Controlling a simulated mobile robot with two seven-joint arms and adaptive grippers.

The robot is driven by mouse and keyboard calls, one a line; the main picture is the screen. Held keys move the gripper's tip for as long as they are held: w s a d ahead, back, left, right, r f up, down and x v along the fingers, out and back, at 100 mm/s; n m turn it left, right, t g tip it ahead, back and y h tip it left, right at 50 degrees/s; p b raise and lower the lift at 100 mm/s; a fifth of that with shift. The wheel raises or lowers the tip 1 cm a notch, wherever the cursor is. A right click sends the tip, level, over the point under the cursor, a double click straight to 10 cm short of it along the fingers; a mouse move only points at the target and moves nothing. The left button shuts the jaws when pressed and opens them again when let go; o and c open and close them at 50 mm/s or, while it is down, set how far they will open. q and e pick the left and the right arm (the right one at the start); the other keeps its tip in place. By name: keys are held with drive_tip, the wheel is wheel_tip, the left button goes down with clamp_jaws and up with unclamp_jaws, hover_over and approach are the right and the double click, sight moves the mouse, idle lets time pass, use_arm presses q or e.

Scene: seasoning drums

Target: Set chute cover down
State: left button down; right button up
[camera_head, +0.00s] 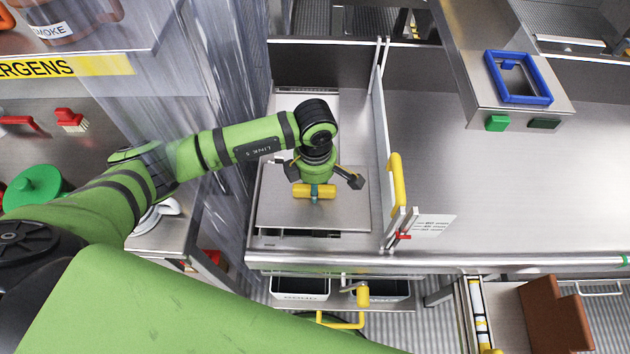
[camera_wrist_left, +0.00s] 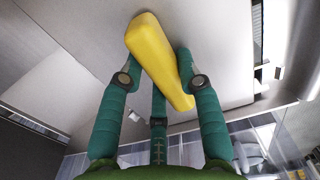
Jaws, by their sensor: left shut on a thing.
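The chute cover (camera_head: 340,214) is a flat grey metal plate with a yellow handle (camera_head: 300,191) on top. It lies roughly level inside the walled bay at the middle of the counter. My left gripper (camera_head: 315,189) is over the plate, pointing down, and shut on the yellow handle. In the left wrist view the yellow handle (camera_wrist_left: 152,48) sits between the green fingers, with the plate (camera_wrist_left: 218,62) behind it. A dark gap shows under the plate's front edge; I cannot tell whether the plate touches the surface below. My right gripper is not in view.
A thin upright panel with a yellow handle (camera_head: 396,178) bounds the bay on the right. Clear strip curtains (camera_head: 225,70) hang on the left. The steel counter (camera_head: 520,190) to the right is mostly clear. A blue square frame (camera_head: 518,95) sits on a box at the back right.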

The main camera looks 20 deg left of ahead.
use_arm(q)
drive_tip(key=shift+f, duration=0.1)
drive_tip(key=c, duration=0.9)
unclamp_jaws()
drive_tip(key=shift+o, duration=0.2)
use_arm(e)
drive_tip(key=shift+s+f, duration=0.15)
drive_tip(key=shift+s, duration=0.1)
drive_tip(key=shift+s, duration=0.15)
use_arm(q)
wheel_tip(320, 180, up, 12)
drive_tip(key=b, duration=0.4)
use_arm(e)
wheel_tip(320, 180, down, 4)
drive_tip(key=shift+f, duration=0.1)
